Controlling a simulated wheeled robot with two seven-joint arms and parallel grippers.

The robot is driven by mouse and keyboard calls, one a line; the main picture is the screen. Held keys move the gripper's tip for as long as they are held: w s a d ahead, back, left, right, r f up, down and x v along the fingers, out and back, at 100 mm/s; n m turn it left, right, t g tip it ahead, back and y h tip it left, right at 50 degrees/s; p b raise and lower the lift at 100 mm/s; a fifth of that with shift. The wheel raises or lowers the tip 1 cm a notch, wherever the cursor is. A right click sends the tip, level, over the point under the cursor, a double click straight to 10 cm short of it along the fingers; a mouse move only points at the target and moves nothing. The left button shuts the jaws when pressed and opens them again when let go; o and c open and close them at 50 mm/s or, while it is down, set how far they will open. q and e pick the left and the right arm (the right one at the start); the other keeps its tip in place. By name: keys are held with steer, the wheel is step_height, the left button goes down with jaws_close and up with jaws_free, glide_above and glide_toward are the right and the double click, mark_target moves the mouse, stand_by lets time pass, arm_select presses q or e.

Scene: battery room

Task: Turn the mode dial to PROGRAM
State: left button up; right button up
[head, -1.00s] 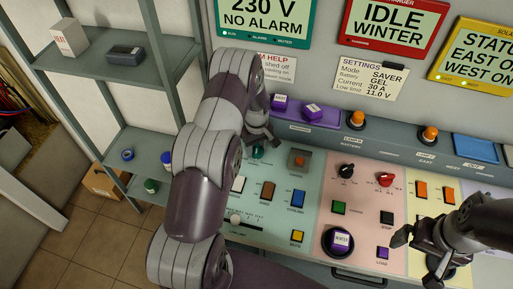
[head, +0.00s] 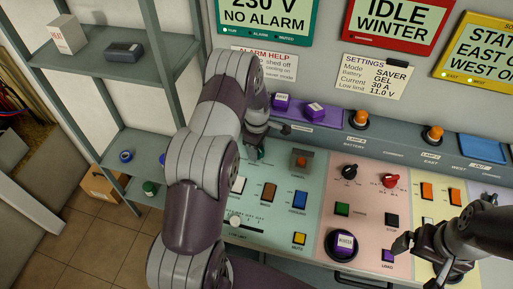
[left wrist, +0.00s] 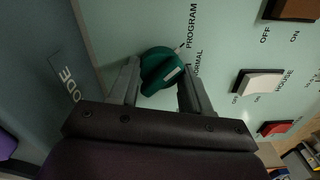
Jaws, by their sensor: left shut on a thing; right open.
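The mode dial (left wrist: 162,70) is a dark green knob with a white bar on its face, on a pale green panel. In the left wrist view its labels PROGRAM and NORMAL run up beside it; the bar's outer end lies near NORMAL. My left gripper (left wrist: 158,90) has a finger on each side of the knob and is shut on it. In the head view the left gripper (head: 262,143) and my forearm hide much of the dial. My right gripper (head: 418,258) is open and empty over the right part of the console.
Close to the dial are a white rocker switch (left wrist: 262,82), a brown switch (left wrist: 293,8) and a red switch (left wrist: 276,128). A purple tray (head: 306,109) with small purple blocks stands behind the panel. Grey shelves (head: 115,67) stand at the left.

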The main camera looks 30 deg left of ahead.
arm_select(q)
steer(key=shift+w+r, duration=0.1)
steer(key=shift+w, duration=0.05)
stand_by(0.3)
steer(key=o, duration=1.1)
steer(key=shift+c, duration=0.2)
steer(key=shift+d, duration=0.15)
step_height(320, 180, up, 13)
steer(key=b, duration=0.2)
steer(key=shift+b, duration=0.4)
